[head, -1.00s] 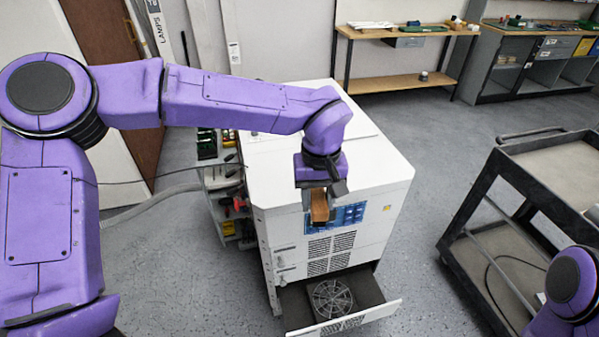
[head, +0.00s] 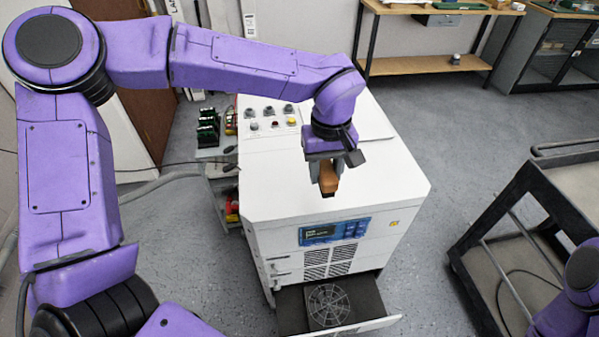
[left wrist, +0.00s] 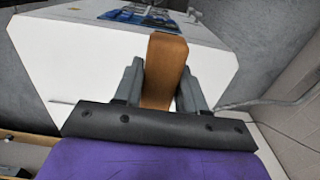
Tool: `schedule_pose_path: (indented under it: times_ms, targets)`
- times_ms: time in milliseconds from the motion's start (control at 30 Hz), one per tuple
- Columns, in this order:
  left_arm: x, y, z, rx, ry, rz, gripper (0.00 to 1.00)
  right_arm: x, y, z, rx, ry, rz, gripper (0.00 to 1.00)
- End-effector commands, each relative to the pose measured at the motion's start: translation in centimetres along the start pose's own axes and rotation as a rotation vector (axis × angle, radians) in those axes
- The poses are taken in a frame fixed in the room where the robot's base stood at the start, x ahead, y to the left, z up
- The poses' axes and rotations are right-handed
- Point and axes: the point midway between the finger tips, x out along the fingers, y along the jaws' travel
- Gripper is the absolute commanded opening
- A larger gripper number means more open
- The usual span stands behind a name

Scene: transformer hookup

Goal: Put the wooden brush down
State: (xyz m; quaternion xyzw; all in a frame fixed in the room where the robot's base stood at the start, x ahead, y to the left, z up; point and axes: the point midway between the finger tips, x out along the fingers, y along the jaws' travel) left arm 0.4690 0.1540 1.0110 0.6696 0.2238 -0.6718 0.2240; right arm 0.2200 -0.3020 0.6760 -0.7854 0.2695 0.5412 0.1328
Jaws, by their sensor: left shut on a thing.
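The wooden brush (head: 328,178) is a brown block held in my left gripper (head: 328,182). In the left wrist view the brush (left wrist: 165,62) stands between the two grey fingers of the left gripper (left wrist: 160,88), which are shut on it. The gripper points down over the white top of the cabinet (head: 275,185), near its front right part. I cannot tell whether the brush touches the top. The brush's bristles are not visible. My right arm shows only in part at the lower right of the head view, and its gripper is out of view.
The cabinet's front has a blue display panel (head: 335,231) and an open drawer with a round fan grille (head: 329,305). Knobs sit at the top's back left. A dark cart (head: 540,185) stands at right. A small rack (head: 215,160) stands left. Much of the white top is bare.

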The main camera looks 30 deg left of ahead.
Motion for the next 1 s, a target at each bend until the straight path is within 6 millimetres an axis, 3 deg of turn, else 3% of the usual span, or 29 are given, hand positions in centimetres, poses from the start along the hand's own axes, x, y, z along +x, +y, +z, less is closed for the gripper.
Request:
schedule_pose_path:
  times_ms: [267,500,733,867,1000]
  targets:
    - [2.3,-2.5,-5.6,-0.003,0.000,0.000,0.16,-1.8,0.2,-0.7,0.000,-0.001,0.000,0.00]
    - [6.5,-3.9,-8.5,-0.003,-0.001,-0.001,0.16,-2.4,0.2,-1.0,0.000,0.000,0.000,0.00]
    - [8.6,-4.6,-10.2,-0.004,0.000,-0.001,0.16,-2.8,0.3,-1.2,0.000,0.000,0.000,0.00]
    - [11.1,-4.5,-10.0,0.000,0.000,-0.002,0.16,-2.9,0.3,-1.2,0.000,0.000,0.000,0.00]
    - [11.6,-4.5,-10.1,-0.002,0.002,0.002,0.16,-2.9,0.3,-1.2,0.000,0.000,0.000,0.00]
